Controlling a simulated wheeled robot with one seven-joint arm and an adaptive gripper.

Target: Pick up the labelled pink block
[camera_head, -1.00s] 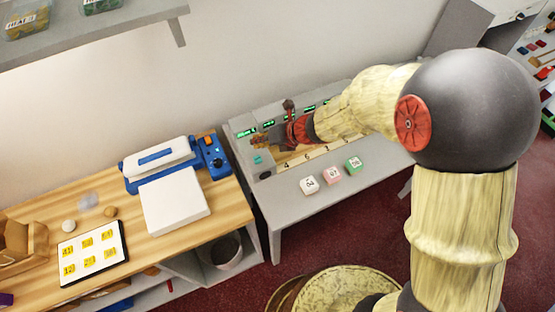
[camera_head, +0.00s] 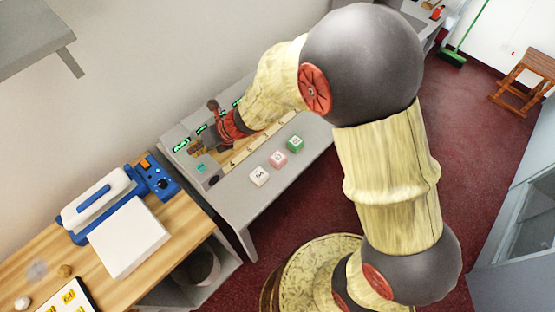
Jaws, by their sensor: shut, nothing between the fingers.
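The pink block (camera_head: 278,159) sits on the grey counter (camera_head: 240,206), with a label on its top. It stands between a white labelled block (camera_head: 259,177) on its left and a green labelled block (camera_head: 295,143) on its right. My gripper (camera_head: 197,147) is shut and empty. It is over the back part of the counter, by the green-lit displays, up and left of the pink block and apart from it. My arm hides part of the counter behind it.
A wooden table (camera_head: 190,222) stands left of the counter, with a blue and white machine (camera_head: 103,204) and a white slab (camera_head: 128,238). A grey shelf (camera_head: 35,45) hangs at upper left. A wooden stool (camera_head: 525,80) stands far right. Red floor (camera_head: 465,150) is open on the right.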

